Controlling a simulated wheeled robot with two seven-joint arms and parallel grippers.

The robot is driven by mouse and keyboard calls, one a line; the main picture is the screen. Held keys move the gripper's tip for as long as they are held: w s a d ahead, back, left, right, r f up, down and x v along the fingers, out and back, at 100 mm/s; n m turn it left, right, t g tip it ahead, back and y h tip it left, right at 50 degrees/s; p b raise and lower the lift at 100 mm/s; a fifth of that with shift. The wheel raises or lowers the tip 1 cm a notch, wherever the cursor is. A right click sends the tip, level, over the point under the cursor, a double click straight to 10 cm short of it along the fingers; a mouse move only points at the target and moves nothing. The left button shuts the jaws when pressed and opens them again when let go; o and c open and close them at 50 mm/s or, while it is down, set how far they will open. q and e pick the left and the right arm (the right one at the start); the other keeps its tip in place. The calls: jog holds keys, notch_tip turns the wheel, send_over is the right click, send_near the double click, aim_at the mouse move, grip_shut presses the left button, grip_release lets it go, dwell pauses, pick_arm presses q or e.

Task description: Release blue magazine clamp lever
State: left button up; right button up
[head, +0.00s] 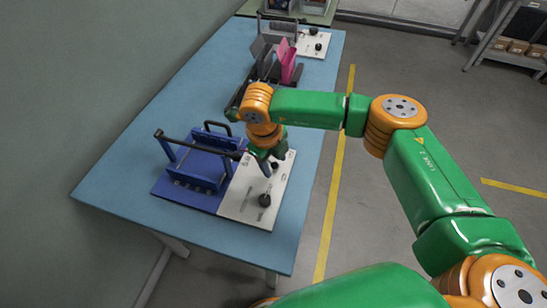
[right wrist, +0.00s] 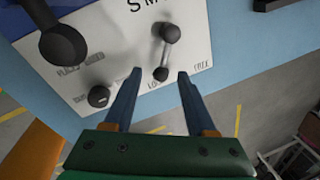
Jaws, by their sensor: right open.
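The blue magazine fixture (head: 190,195) sits on the blue table, with a black bar across its top. A white panel (head: 240,208) joins its right side and carries black knobs. My right gripper (head: 270,166) is over the panel's upper part. In the right wrist view, its fingers (right wrist: 160,72) are open and empty. A small lever with a black ball end (right wrist: 171,33) lies just beyond the fingertips, near partly readable lettering that seems to include "FREE". I cannot tell whether the fingers touch it. My left gripper is not in view.
A larger black-knobbed lever (right wrist: 63,45) and a round black knob (right wrist: 98,96) are on the panel to the left. Farther along the blue table (head: 130,180) stands a fixture with a pink part (head: 288,62). The table's front left is clear.

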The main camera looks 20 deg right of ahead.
jog(key=shift+w+f, duration=0.25)
jog(key=shift+s+r, duration=0.1)
jog(key=shift+s, duration=0.05)
grip_shut()
